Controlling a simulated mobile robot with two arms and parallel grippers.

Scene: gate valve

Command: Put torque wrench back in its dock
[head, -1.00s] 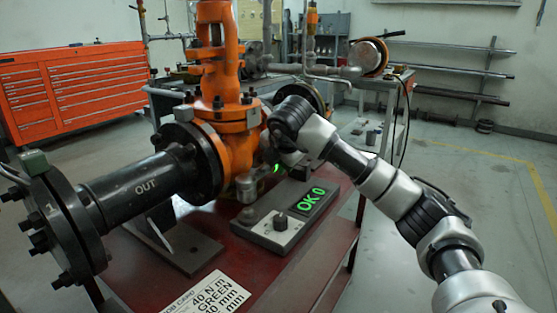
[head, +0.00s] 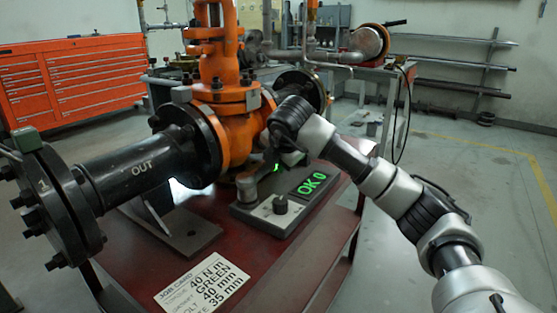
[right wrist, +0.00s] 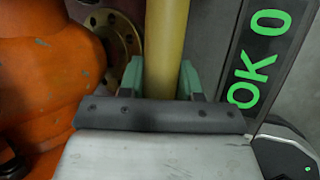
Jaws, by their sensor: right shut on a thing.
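My right gripper (head: 275,165) is low beside the orange valve, above the grey box. In the right wrist view its green fingers (right wrist: 163,80) are shut on a straight yellow bar (right wrist: 167,45), which looks like the torque wrench handle. In the head view my gripper hides most of the wrench. A grey cylindrical piece (head: 247,189), likely the wrench head, is at the left end of the grey box; I cannot tell whether it touches it. The dock is not clearly identifiable. My left gripper is not in view.
The grey box (head: 262,214) has a black knob and a display (head: 312,184) reading "OK 0" in green. The orange valve (head: 238,135) and black pipe (head: 130,172) stand close on the left. A job card (head: 200,288) lies on the dark red table (head: 265,262).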

